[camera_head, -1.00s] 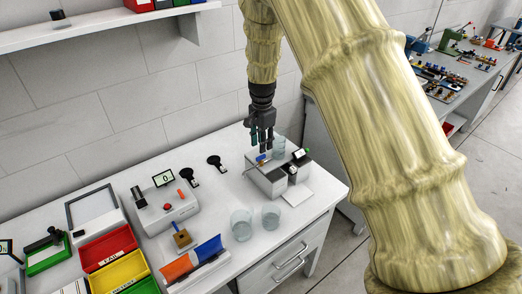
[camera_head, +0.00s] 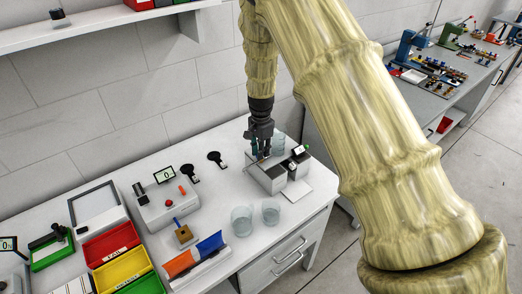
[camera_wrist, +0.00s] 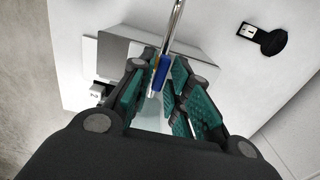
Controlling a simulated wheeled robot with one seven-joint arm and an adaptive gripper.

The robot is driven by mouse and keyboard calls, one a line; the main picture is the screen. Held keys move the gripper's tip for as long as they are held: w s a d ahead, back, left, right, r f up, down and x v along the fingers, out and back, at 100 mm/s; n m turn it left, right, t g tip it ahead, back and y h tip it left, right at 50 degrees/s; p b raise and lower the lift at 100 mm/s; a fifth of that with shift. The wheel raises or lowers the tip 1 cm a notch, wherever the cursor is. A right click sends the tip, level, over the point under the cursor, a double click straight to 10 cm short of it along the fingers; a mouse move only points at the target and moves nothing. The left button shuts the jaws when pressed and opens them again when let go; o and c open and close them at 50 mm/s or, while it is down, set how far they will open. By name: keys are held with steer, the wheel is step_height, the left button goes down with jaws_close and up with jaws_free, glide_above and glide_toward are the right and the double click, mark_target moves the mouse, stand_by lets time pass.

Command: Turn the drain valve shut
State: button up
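The drain valve is most likely the small blue lever (camera_wrist: 162,73) with an orange spot beside it in the wrist view. It belongs to a grey and white unit (camera_wrist: 115,50), which stands at the right end of the bench in the head view (camera_head: 268,182). A clear vessel (camera_head: 279,143) stands at the unit's back. My gripper (camera_wrist: 160,92) points down over the unit, its teal-padded fingers apart on either side of the blue lever. In the head view, my gripper (camera_head: 261,154) hides most of the lever. I cannot tell whether a pad touches it.
Two clear beakers (camera_head: 256,216) stand in front of the unit. A device with a red button (camera_head: 163,207), an orange and blue holder (camera_head: 194,259) and coloured bins (camera_head: 122,267) lie to the left. Two small black-tagged items (camera_head: 216,159) lie near the wall.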

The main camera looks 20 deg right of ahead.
jaws_close()
steer(key=shift+n, duration=0.3)
steer(key=n+b, duration=0.2)
steer(key=n, duration=0.1)
steer(key=shift+f, duration=0.15)
steer(key=n+b, duration=0.1)
steer(key=n, duration=0.4)
steer(key=n+b, duration=0.1)
steer(key=n, duration=0.8)
steer(key=shift+b, duration=0.35)
steer(key=shift+n, duration=0.3)
